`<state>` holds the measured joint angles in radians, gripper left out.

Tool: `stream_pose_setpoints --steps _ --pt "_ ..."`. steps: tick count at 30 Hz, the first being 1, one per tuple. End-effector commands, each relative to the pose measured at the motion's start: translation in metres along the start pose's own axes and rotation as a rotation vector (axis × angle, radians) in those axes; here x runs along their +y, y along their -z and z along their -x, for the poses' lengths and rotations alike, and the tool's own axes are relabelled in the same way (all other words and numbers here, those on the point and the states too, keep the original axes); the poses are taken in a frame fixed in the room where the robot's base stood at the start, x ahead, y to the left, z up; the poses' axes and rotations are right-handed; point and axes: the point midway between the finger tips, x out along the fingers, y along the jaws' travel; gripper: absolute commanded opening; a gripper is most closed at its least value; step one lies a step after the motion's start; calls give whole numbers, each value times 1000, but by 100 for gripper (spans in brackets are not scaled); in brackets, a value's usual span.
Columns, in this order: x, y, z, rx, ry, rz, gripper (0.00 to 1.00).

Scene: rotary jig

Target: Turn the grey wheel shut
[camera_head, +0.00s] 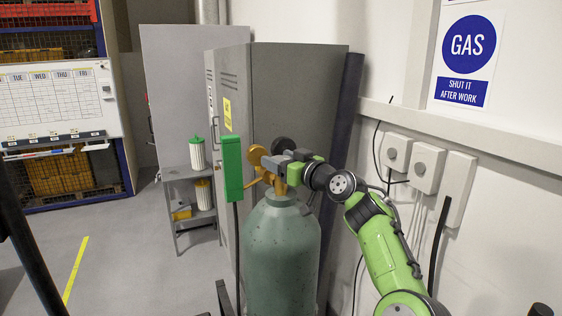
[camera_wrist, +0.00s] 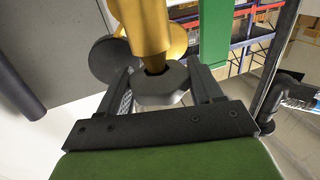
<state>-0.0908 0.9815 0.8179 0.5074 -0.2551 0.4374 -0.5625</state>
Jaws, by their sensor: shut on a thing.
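The grey wheel (camera_wrist: 160,88) sits at the base of the brass valve body (camera_wrist: 143,28) in the wrist view. My gripper (camera_wrist: 157,80) is shut on the wheel, with one dark finger on each side of it. In the head view my gripper (camera_head: 290,158) reaches in from the right to the valve on top of the green gas cylinder (camera_head: 283,245). The wheel is not clearly seen there, as the gripper covers it.
A green box (camera_head: 231,169) on a dark post stands just left of the valve. Round gauges (camera_wrist: 108,58) sit behind the valve body. An open grey cabinet (camera_head: 290,95) stands behind, and wall boxes (camera_head: 426,166) are at the right. The floor (camera_head: 120,260) at left is clear.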

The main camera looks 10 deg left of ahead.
Motion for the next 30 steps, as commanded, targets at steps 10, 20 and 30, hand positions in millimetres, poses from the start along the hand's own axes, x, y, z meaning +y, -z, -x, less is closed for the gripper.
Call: stream_pose_setpoints --steps 10,20,30 --pt "-3 -2 1 9 -174 6 35" --pt "-4 3 -1 5 -470 4 34" --pt "-2 4 -1 3 -711 2 34"
